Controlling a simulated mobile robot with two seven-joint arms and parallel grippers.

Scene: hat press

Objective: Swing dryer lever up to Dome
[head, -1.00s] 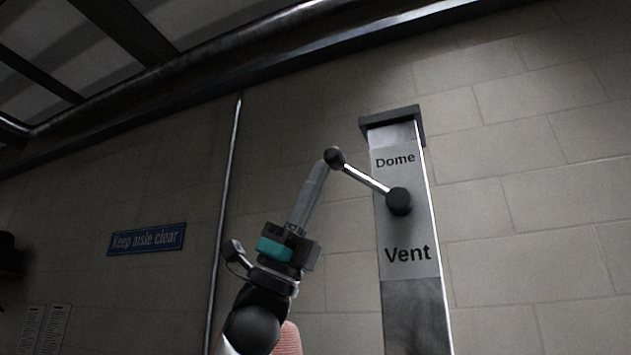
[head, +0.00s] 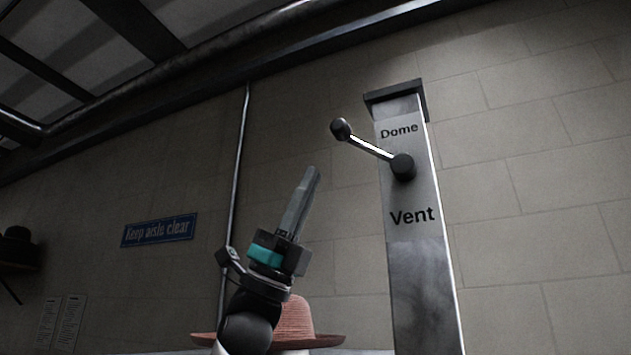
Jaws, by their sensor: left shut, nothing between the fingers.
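The dryer lever (head: 369,147) is a metal rod with a black ball knob (head: 341,129) at its free end and a round black hub (head: 403,167) on a grey post (head: 414,235). The rod points up and left from the hub. The post carries the label "Dome" (head: 399,131) above the hub and "Vent" (head: 412,216) below it. My left gripper (head: 312,174) is shut and empty, below and left of the knob and apart from it. My right gripper does not show.
A pinkish straw hat (head: 303,318) stands behind my left wrist at the bottom. A blue "Keep aisle clear" sign (head: 159,230) and a thin vertical pipe (head: 238,165) are on the block wall. A dark hat (head: 17,247) sits at the far left.

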